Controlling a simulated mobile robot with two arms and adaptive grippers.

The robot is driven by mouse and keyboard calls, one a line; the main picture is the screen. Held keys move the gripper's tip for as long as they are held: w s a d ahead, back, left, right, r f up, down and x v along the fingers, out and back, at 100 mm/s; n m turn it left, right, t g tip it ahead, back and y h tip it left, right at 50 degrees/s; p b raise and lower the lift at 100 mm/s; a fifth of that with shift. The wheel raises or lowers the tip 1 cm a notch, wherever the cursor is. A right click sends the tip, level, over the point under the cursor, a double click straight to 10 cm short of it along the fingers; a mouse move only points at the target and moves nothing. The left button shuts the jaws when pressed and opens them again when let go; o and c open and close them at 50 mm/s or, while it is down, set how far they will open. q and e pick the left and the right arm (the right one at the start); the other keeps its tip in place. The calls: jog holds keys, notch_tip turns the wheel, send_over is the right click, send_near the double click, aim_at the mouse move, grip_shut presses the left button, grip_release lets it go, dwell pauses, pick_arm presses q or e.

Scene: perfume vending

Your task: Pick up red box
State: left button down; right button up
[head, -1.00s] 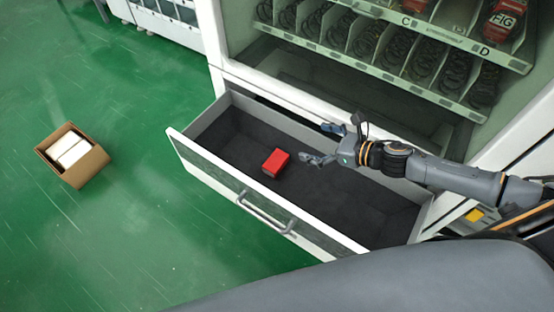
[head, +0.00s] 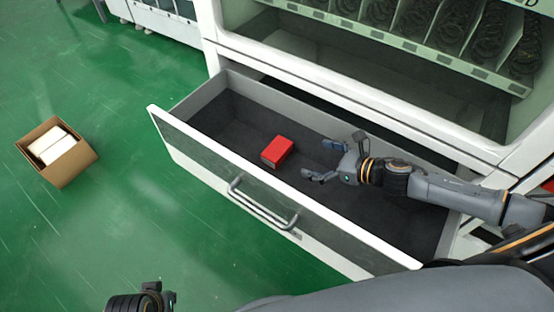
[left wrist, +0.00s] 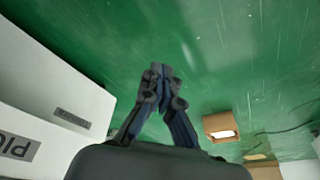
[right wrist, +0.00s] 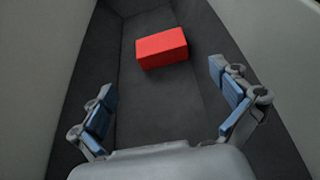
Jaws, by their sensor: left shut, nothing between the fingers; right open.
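A red box (head: 278,150) lies on the dark floor of the open drawer (head: 205,165), left of the middle. My right gripper (head: 317,160) is open and empty inside the drawer area, just right of the box and apart from it. In the right wrist view the red box (right wrist: 162,47) lies ahead of the two spread fingers (right wrist: 168,100), with nothing between them. My left gripper (left wrist: 158,72) is shut and empty in the left wrist view, over the green floor. In the head view only part of my left arm shows at the bottom edge.
The drawer's front panel with its handle (head: 262,208) and its side walls enclose the box. The vending machine (head: 300,65) rises behind the drawer. An open cardboard box (head: 75,165) with white contents stands on the green floor at left.

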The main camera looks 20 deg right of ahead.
aim_at(277, 148)
jog(key=shift+w+a+f, duration=0.1)
jog(key=shift+w+f, duration=0.05)
jog(key=shift+f, duration=0.05)
jog(key=x, duration=0.8)
jog(key=shift+w+a, duration=0.15)
jog(key=b+x, duration=0.1)
jog(key=x, duration=0.4)
jog(key=shift+a+r, duration=0.1)
pick_arm(q)
jog(key=v, duration=0.5)
jog(key=shift+w, duration=0.3)
pick_arm(e)
jog(key=shift+c, duration=0.4)
pick_arm(q)
jog(key=shift+a, duration=0.1)
pick_arm(e)
jog(key=c, duration=0.9)
jog(key=shift+r, duration=0.1)
